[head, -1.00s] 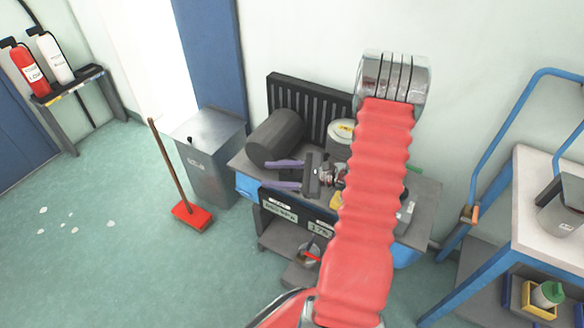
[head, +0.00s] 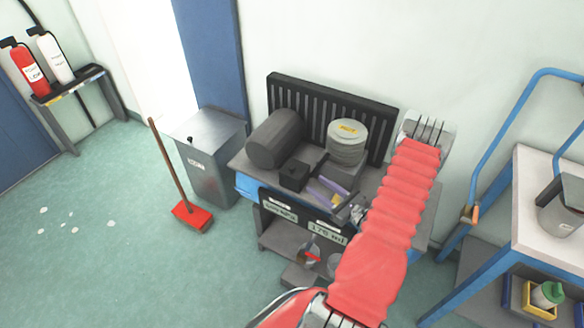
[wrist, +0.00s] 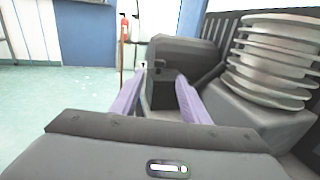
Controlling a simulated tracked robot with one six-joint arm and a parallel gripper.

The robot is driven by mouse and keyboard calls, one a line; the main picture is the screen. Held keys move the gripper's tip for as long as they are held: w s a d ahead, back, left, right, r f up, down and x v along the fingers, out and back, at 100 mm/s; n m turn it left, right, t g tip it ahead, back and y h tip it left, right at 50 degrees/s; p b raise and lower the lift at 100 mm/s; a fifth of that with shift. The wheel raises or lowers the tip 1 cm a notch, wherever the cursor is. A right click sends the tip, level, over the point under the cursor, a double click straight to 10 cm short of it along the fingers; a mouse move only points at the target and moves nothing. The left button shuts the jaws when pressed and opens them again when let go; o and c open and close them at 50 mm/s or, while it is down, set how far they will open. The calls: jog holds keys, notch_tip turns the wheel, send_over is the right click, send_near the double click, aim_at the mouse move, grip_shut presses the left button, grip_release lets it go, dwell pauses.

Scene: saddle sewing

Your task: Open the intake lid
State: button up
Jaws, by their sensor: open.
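A small dark box (head: 293,175) with a flat top and a small knob stands on the machine bench, left of centre. I take its top to be the intake lid; it looks closed, though I cannot be sure of the part. In the wrist view the box (wrist: 166,94) shows ahead, seen between my fingers. My gripper (head: 319,184) is low over the bench, right of the box, with its purple fingers pointing left at it. In the wrist view my gripper (wrist: 159,86) is open, with nothing held between the fingers.
A dark drum (head: 274,140) lies behind the box. A stack of round discs (head: 347,142) stands to its right, before a black slatted rack (head: 385,125). A grey bin (head: 210,160) and a red broom (head: 190,216) stand left of the bench.

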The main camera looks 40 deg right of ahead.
aim_at(294, 169)
jog(key=w, duration=0.9)
jog(key=w+a, duration=0.1)
jog(key=w, duration=0.3)
jog(key=shift+w, duration=0.4)
grip_shut()
dwell(0.4)
